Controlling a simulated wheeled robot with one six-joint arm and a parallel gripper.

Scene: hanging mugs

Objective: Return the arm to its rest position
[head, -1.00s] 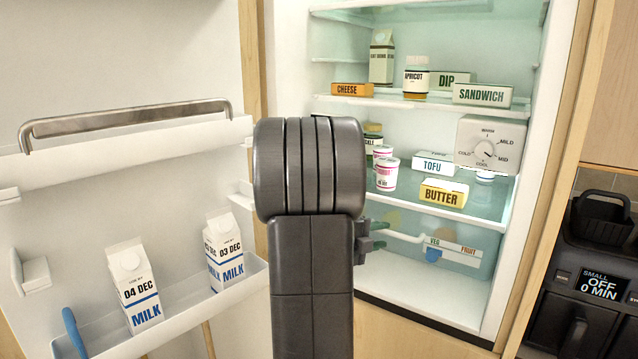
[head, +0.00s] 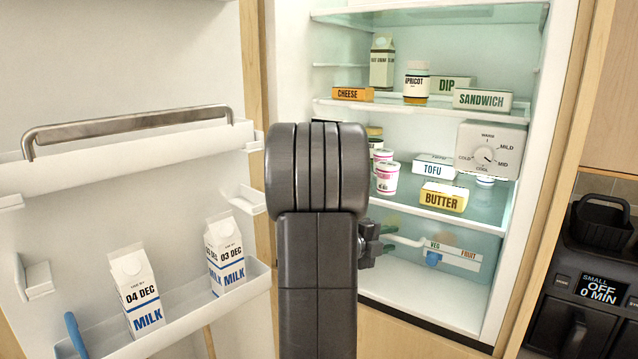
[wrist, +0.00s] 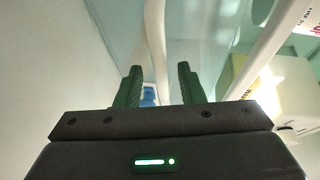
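My gripper (wrist: 160,88) shows in the wrist view with two dark green fingers standing apart.
The fridge door (head: 130,125) stands open on the left, with milk cartons (head: 137,293) in its lower rack (head: 190,325). Fridge shelves (head: 420,108) with boxes and jars are at right. A dark appliance (head: 590,290) stands at the far right.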

